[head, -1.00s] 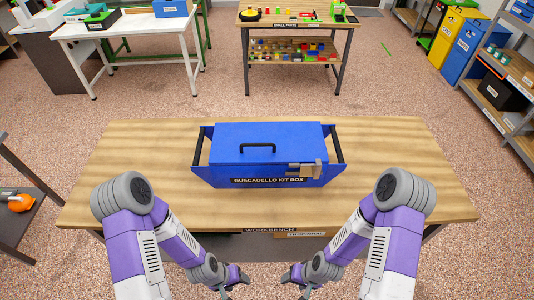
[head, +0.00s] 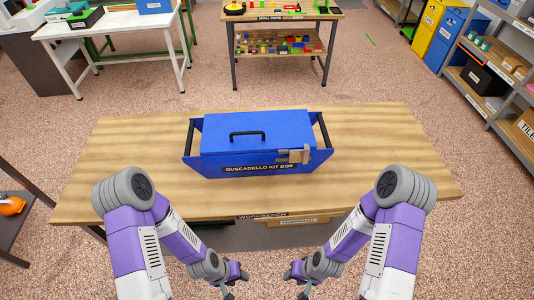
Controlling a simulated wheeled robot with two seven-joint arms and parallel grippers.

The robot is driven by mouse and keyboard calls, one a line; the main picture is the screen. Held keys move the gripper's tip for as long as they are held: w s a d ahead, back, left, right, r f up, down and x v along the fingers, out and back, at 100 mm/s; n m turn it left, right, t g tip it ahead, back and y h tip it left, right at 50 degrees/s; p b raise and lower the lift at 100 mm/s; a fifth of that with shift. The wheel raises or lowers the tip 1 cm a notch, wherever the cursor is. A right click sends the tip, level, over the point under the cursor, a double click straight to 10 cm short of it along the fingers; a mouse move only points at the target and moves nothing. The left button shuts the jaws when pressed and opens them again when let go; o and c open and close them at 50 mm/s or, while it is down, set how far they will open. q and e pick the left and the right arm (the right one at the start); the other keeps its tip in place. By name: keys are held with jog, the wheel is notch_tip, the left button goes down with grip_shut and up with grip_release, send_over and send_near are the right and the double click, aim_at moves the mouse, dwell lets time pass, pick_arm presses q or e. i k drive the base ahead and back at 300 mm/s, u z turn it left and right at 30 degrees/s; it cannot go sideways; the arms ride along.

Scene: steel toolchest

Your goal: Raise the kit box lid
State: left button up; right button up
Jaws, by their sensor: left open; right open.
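The blue kit box (head: 220,160) stands on the wooden workbench, with a label on its front and a black bar at each end. Its lid (head: 285,125) is down and has a black handle (head: 247,135) on top. A tan and grey latch piece (head: 297,156) sits at the front right of the lid edge. My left gripper (head: 236,288) and my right gripper (head: 296,288) are both low in front of the bench, below its front edge. Both are open and empty, apart from the box.
The workbench top (head: 110,170) is bare around the box. A drawer or box with a label (head: 292,221) shows under the front edge. A small parts table (head: 282,18) stands behind, a white table (head: 110,24) at back left, and shelves (head: 490,85) at right.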

aim_at(281, 131)
jog(key=z, duration=0.5)
jog(key=k, duration=1.15)
jog(key=u, duration=0.3)
jog(key=i, duration=0.7)
jog(key=u, duration=0.65)
jog(key=i, duration=0.85)
jog(key=z, duration=0.35)
